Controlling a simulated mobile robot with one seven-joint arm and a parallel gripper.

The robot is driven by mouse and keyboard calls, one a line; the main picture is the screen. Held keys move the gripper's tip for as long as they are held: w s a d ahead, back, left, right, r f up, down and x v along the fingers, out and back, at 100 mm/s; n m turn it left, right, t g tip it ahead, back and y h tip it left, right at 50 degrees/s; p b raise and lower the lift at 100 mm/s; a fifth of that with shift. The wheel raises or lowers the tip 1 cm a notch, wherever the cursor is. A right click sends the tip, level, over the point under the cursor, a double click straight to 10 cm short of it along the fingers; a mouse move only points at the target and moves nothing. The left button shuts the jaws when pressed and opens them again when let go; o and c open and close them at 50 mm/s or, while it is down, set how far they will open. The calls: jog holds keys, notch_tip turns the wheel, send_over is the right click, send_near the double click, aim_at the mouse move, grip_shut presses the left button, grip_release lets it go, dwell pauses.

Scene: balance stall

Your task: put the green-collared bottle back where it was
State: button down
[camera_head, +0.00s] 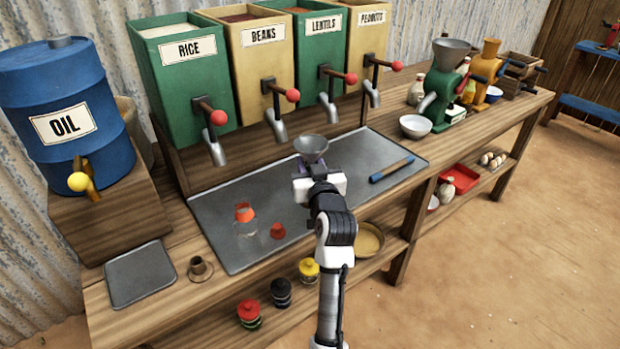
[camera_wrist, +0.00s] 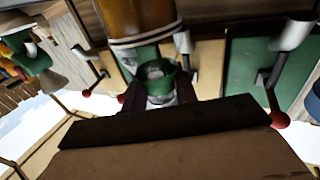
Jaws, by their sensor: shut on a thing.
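My gripper (camera_head: 312,172) is over the metal tray (camera_head: 225,205), below the dispenser taps. In the wrist view, which looks upside down, a green collar (camera_wrist: 157,76) sits close between dark jaw parts, next to an amber body (camera_wrist: 138,18); it seems to be the green-collared bottle, held in my shut jaws. The head view hides that bottle behind my gripper. A grey funnel (camera_head: 311,147) shows just beyond my fingers; I cannot tell whether it sits in the bottle. I cannot tell if the bottle touches the tray.
An orange-collared clear bottle (camera_head: 245,222) and a red cap (camera_head: 278,231) are on the tray's left part. A blue-and-brown stick (camera_head: 392,169) lies at its right. Dispenser taps overhang the back. A white bowl (camera_head: 415,126) stands farther right. A small square plate (camera_head: 140,273) is front left.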

jog(key=shift+f, duration=2.35)
jog(key=shift+f, duration=0.15)
jog(key=c, duration=1.1)
grip_release()
